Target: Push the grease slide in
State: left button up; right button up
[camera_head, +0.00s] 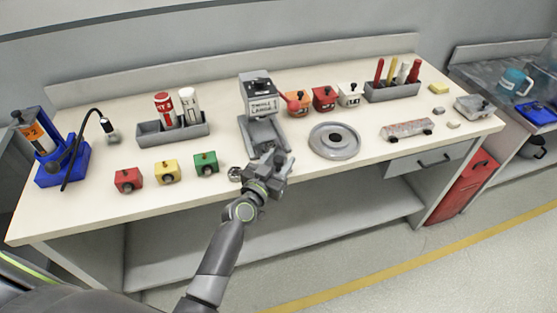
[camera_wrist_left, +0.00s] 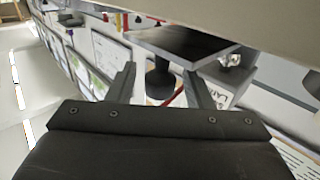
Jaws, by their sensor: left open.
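A grey machine (camera_head: 262,103) with a label reading "SMALL" and "LARGE" stands at the middle of the bench. My left gripper (camera_head: 279,158) is at the machine's front foot, over the bench's front edge, and hides part of it. In the left wrist view, my left gripper (camera_wrist_left: 163,75) is open, its two fingers apart. A dark round knob (camera_wrist_left: 158,82) shows between the fingers, below a dark flat plate (camera_wrist_left: 185,44). I cannot tell whether the fingers touch the knob. The grease slide cannot be made out for certain; the plate and knob may be part of it. My right gripper is not in view.
Red (camera_head: 128,180), yellow (camera_head: 167,171) and green (camera_head: 206,163) blocks lie left of my gripper. A round grey disc (camera_head: 335,140) and a grey wheeled piece (camera_head: 407,129) lie right. A tray (camera_head: 173,130) with two bottles stands behind. Floor in front is clear.

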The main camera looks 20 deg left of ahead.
pick_arm(q)
grip_shut()
jog(key=shift+w+a+f, duration=0.1)
jog(key=shift+w+a, duration=0.1)
jog(key=shift+w, duration=0.2)
jog(key=shift+w+a+b, duration=0.45)
jog(key=shift+w+a, duration=0.35)
jog(key=shift+w, duration=0.25)
grip_release()
jog(key=s+a+b, duration=0.3)
jog(key=s+b, duration=0.1)
jog(key=s, duration=1.3)
